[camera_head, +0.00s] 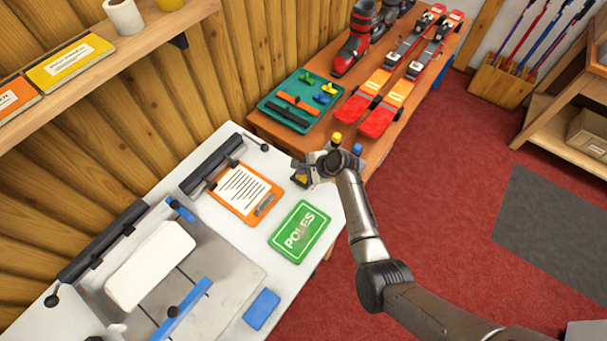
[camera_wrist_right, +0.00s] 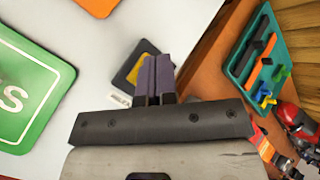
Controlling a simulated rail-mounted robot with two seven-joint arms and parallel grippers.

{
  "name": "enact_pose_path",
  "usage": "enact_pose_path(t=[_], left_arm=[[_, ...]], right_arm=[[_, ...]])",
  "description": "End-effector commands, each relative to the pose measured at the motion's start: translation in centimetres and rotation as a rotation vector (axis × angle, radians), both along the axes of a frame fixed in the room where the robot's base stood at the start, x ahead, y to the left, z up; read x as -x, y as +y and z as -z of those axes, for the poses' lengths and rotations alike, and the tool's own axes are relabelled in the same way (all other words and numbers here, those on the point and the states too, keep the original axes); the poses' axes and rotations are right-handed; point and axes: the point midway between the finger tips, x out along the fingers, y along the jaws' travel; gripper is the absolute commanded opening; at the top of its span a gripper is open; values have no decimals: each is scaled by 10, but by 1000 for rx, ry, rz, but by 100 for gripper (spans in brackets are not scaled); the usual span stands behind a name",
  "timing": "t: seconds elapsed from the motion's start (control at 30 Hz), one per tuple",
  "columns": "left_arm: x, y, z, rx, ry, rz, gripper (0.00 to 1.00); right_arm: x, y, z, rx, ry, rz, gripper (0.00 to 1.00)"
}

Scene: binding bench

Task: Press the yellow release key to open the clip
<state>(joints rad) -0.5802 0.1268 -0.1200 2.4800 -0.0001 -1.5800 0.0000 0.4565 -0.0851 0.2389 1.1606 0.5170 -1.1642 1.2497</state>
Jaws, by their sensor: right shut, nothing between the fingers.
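A small dark block with a yellow key on it (camera_wrist_right: 137,72) lies on the white bench in the right wrist view, just beyond my fingertips and partly hidden by them. In the head view the same yellow key (camera_head: 301,180) shows near the bench's right end, beside my gripper. My right gripper (camera_wrist_right: 155,80) is shut and empty, its fingers together over the key's right side. I cannot tell whether they touch it. In the head view the right gripper (camera_head: 306,172) points at the block. I cannot make out the clip. My left gripper is not in view.
An orange clipboard with a printed sheet (camera_head: 242,191) and a green POLES card (camera_head: 299,231) lie left of and below the gripper. Dark bars (camera_head: 212,165) line the bench's wall side. A teal tray (camera_head: 278,99) and skis (camera_head: 388,88) rest on the wooden table beyond.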

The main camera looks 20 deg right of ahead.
Motion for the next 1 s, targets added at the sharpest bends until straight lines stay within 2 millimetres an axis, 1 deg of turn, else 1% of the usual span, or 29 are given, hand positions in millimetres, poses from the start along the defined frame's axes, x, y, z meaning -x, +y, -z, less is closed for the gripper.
enact_pose_path(t=[0.3, 1.0], left_arm=[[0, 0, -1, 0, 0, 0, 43], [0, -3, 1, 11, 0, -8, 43]], right_arm=[[0, 0, 8, -1, 1, 1, 0], [0, 0, 11, 0, 0, 0, 0]])
